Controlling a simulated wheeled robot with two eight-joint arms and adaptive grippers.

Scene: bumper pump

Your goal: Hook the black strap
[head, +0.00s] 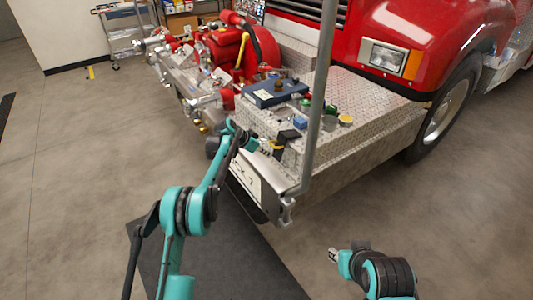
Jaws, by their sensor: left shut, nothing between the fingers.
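A black item (287,136), which looks like the black strap, lies at the front edge of the bumper deck, partly over the edge. It is small here and its ends cannot be made out. My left gripper (264,146) is at the bumper's front face, just left of the black item, and is shut with nothing held. Whether it touches the strap cannot be told. A hook cannot be made out. My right gripper (334,256) is low at the bottom right, over open floor and away from the bumper; its fingers are too small to read.
The diamond-plate bumper (375,108) carries a blue box (273,93), several small caps and a red pump (224,48). A grey upright pole (322,85) stands right of the strap. A dark mat (215,255) lies on the floor.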

